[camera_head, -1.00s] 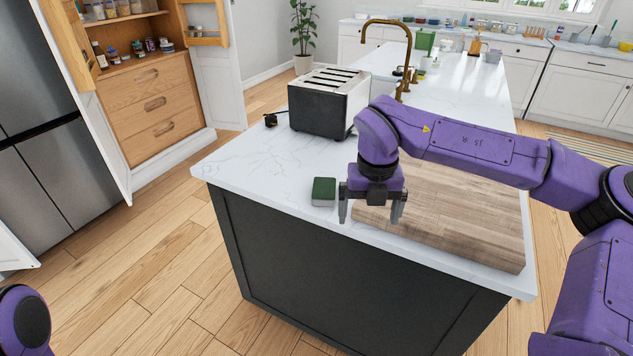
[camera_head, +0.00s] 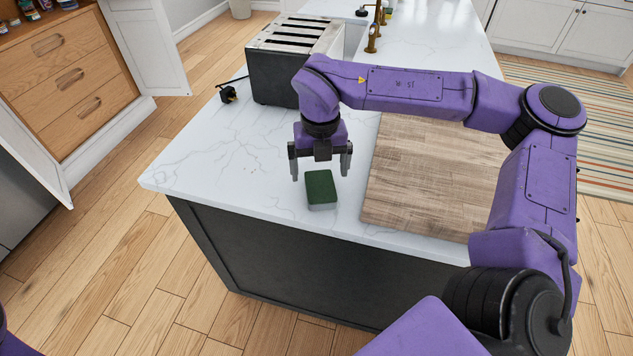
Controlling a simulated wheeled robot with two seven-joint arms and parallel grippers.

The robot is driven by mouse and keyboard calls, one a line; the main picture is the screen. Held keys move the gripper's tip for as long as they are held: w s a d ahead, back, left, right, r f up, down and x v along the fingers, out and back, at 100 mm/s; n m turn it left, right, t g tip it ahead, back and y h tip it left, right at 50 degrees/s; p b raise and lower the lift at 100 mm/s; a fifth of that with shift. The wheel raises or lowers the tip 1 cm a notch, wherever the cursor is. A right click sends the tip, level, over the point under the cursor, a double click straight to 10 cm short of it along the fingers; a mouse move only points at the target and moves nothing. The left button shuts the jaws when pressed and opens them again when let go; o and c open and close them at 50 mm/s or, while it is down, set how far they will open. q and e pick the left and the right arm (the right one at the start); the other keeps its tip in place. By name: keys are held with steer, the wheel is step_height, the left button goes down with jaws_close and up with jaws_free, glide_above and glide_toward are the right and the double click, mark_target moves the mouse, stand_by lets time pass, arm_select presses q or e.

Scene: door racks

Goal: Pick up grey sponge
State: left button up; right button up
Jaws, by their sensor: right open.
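A small sponge (camera_head: 320,189) lies flat on the white marble counter, near its front edge. Its top is dark green and its side is light grey. My right gripper (camera_head: 321,175) is open and empty, pointing down just behind and above the sponge. Its two fingers are spread to about the width of the sponge or a little more. I cannot tell the exact height of the fingertips above the counter. My left gripper is not in view.
A wooden board (camera_head: 432,180) lies on the marble counter (camera_head: 215,160) right of the sponge. The counter left of the sponge is clear.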

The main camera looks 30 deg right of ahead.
mark_target(321, 185)
steer(key=shift+s+d+f+p, duration=0.1)
steer(key=shift+s+f+p, duration=0.5)
steer(key=shift+f, duration=0.2)
steer(key=f, duration=0.1)
steer(key=w+f, duration=0.1)
steer(key=f, duration=0.1)
steer(key=w+f, duration=0.1)
steer(key=shift+d+f+p, duration=0.1)
steer(key=shift+f+p, duration=0.2)
steer(key=shift+s+r, duration=0.15)
steer(key=shift+s, duration=0.35)
steer(key=c, duration=0.3)
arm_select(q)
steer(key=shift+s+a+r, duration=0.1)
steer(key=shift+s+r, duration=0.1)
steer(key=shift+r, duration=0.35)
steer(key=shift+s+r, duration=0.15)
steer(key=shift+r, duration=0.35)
arm_select(e)
steer(key=c, duration=0.9)
